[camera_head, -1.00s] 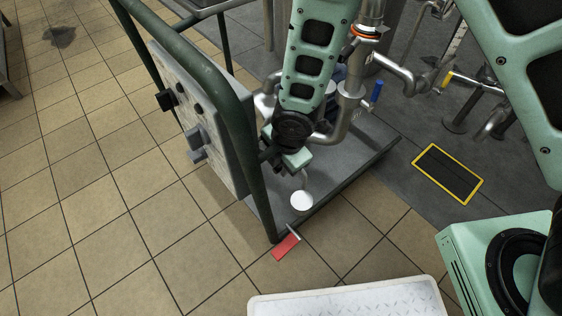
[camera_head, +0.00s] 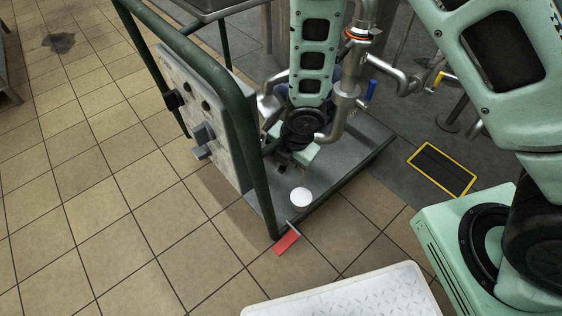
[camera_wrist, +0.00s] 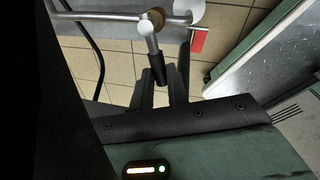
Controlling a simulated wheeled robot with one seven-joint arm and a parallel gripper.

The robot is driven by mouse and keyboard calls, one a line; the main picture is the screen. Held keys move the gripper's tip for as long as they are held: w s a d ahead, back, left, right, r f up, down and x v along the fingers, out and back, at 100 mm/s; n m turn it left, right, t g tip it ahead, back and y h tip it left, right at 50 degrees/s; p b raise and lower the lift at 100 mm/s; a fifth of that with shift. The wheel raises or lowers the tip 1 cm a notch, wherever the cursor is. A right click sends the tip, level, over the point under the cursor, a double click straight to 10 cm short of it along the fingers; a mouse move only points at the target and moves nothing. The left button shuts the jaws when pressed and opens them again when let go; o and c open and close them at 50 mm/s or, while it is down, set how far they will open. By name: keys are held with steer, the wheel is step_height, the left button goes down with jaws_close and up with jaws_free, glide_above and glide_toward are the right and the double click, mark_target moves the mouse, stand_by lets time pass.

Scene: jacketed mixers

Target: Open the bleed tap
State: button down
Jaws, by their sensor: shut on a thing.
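The tap in the wrist view has a black grip (camera_wrist: 155,68) on a short bright metal stem, joined at a brown collar (camera_wrist: 156,17) to a thin horizontal pipe (camera_wrist: 100,16). My gripper (camera_wrist: 166,66) has its dark fingers on either side of the black grip and is shut on it. The exact contact is partly hidden by the fingers. In the head view my gripper (camera_head: 284,166) is low beside the skid's frame, and my arm hides the tap.
A grey control panel (camera_head: 205,120) and dark green tube frame (camera_head: 240,130) stand close left of my gripper. Steel pipes with a blue-handled valve (camera_head: 370,91) are at right. A white disc (camera_head: 301,197) and red tag (camera_head: 287,243) are near the skid's corner. Tiled floor lies open left.

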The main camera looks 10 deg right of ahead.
steer(key=c, duration=1.4)
jaws_free()
steer(key=shift+o, duration=0.2)
steer(key=shift+r, duration=0.1)
step_height(320, 180, up, 17)
steer(key=s+d+p, duration=0.2)
steer(key=p, duration=0.6)
steer(key=shift+s+d, duration=0.15)
steer(key=shift+s, duration=0.15)
